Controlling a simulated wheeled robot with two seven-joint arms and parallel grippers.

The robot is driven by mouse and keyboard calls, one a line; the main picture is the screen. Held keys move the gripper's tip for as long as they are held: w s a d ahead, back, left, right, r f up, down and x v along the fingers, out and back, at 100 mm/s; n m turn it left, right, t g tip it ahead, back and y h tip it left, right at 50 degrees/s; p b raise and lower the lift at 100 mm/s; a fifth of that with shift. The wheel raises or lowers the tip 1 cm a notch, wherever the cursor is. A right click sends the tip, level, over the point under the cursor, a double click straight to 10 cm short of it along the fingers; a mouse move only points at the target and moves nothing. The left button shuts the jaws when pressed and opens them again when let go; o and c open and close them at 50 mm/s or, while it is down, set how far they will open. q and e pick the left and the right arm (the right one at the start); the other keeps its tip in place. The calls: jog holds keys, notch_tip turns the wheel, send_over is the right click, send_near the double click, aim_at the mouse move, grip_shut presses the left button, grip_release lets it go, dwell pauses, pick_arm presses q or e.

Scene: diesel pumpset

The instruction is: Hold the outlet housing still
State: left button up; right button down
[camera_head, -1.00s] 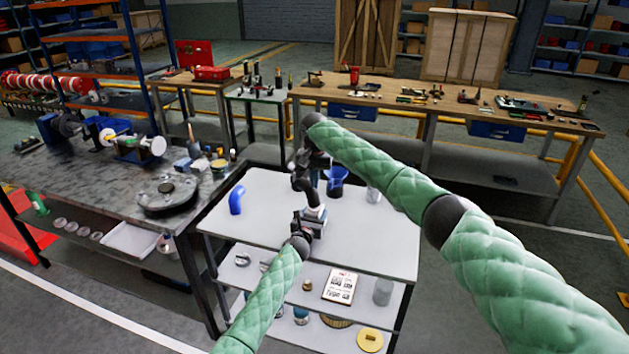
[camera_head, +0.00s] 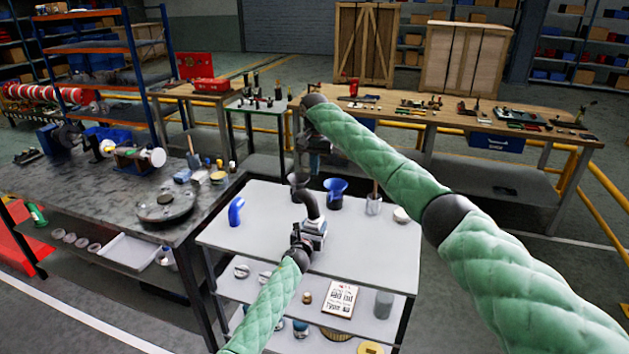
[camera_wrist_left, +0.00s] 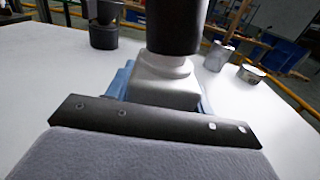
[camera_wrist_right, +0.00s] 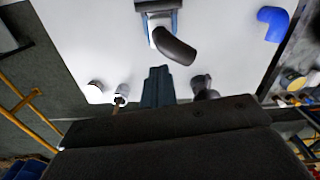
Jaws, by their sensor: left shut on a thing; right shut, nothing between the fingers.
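The outlet housing (camera_head: 313,229) is a grey block on the white cart top, with a black elbow (camera_head: 309,204) rising from it. My left gripper (camera_head: 301,243) is shut on the housing from the near side. In the left wrist view the housing (camera_wrist_left: 165,84) sits between blue faces, under the black elbow (camera_wrist_left: 174,28). My right gripper (camera_head: 317,160) is shut and empty, raised beyond the elbow and apart from it. In the right wrist view its closed fingers (camera_wrist_right: 157,86) point toward the housing (camera_wrist_right: 158,18) and elbow (camera_wrist_right: 174,46), with a gap.
A cluttered dark workbench (camera_head: 100,205) adjoins at left. The cart's right side is clear.

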jog(key=shift+r, duration=2.05)
jog(key=c, duration=2.2)
grip_release()
